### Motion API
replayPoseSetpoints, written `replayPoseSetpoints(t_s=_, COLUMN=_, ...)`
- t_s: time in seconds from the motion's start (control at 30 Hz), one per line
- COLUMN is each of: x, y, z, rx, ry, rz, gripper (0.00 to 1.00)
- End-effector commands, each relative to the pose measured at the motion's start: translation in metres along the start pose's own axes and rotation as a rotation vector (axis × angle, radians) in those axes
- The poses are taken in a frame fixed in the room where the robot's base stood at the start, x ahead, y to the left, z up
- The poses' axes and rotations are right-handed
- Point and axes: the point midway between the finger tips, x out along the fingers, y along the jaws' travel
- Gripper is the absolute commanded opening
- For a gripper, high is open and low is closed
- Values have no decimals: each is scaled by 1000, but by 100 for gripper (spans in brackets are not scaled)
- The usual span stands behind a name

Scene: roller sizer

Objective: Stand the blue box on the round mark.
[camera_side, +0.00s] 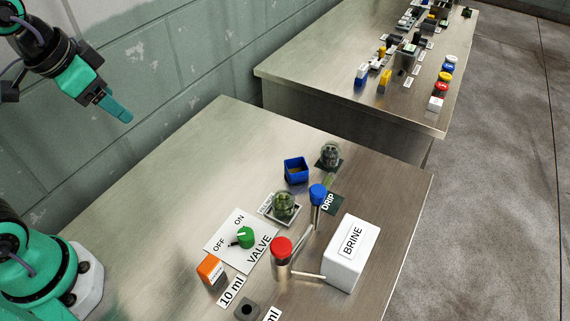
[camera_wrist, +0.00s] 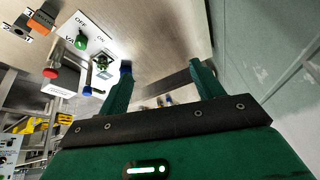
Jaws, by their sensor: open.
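The blue box (camera_side: 296,170) is small, dark blue and open-topped, with something yellowish inside. It stands on the metal table among the small fittings, and part of it shows in the wrist view (camera_wrist: 126,68) near the tip of one finger. I cannot make out a round mark on the table. My gripper (camera_side: 118,108) is high at the upper left in the side view, above the table and well away from the box. In the wrist view its two green fingers (camera_wrist: 158,78) are spread, with nothing held between them.
Around the box stand a glass jar with green contents (camera_side: 284,207), a domed dark jar (camera_side: 330,155), a blue-capped post (camera_side: 317,194), a red-capped post (camera_side: 281,250), a white BRINE block (camera_side: 352,255) and a green valve knob (camera_side: 244,237). The table's far-left part is bare.

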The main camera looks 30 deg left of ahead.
Motion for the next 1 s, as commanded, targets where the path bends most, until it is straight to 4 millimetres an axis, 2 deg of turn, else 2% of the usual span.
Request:
replayPoseSetpoints(t_s=0.1, x=-1, y=-2, z=21, rx=-130, ry=27, rz=-17, gripper=66)
replayPoseSetpoints(t_s=0.3, x=1, y=-3, z=39, rx=-254, ry=52, rz=-29, gripper=66)
replayPoseSetpoints(t_s=1.0, x=1, y=-3, z=42, rx=-273, ry=54, rz=-31, gripper=66)
